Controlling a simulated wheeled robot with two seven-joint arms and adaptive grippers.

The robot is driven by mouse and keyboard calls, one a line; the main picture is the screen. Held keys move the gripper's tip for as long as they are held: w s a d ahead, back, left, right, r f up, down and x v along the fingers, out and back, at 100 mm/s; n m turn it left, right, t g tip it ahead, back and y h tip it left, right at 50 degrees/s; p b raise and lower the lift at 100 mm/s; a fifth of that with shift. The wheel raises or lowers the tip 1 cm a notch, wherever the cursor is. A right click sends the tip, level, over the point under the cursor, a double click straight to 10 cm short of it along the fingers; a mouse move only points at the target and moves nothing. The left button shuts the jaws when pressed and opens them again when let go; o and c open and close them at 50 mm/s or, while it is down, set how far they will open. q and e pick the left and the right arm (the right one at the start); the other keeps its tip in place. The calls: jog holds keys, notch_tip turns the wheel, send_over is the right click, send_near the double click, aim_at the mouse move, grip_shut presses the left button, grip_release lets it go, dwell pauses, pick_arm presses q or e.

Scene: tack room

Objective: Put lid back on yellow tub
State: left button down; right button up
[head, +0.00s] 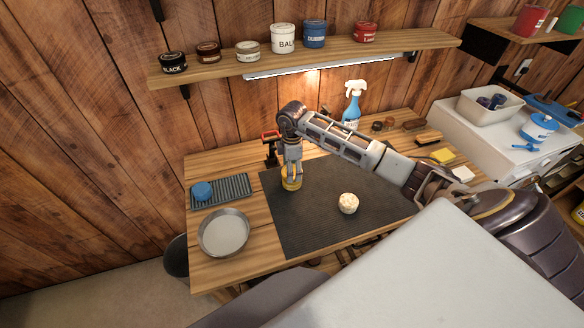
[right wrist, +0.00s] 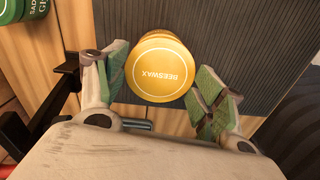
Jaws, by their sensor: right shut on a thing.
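The yellow lid (right wrist: 160,75), marked BEESWAX, lies between the green-padded fingers of my right gripper (right wrist: 168,85). My right gripper (head: 291,180) is shut on it, pointing down over the left part of the dark mat. The yellow tub (head: 291,186) shows just below the fingertips, and a yellow side shows behind the lid in the right wrist view. The lid looks flat and roughly lined up with the tub. I cannot tell whether it is fully seated, as the fingers hide the seam. My left gripper is not in view.
A cream round item (head: 348,203) sits on the dark ribbed mat (head: 310,225). A round metal pan (head: 223,257) and a blue round item (head: 202,190) on a grey rack are at left. A spray bottle (head: 352,104) stands behind my right arm. The mat's front is clear.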

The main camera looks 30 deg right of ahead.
jog(key=shift+f+b, duration=0.45)
jog(key=shift+f, duration=0.3)
jog(key=o, duration=0.8)
jog(key=shift+r, duration=0.15)
notch_tip(320, 180, up, 12)
dwell(0.6)
jog(key=shift+f, duration=0.2)
dwell(0.4)
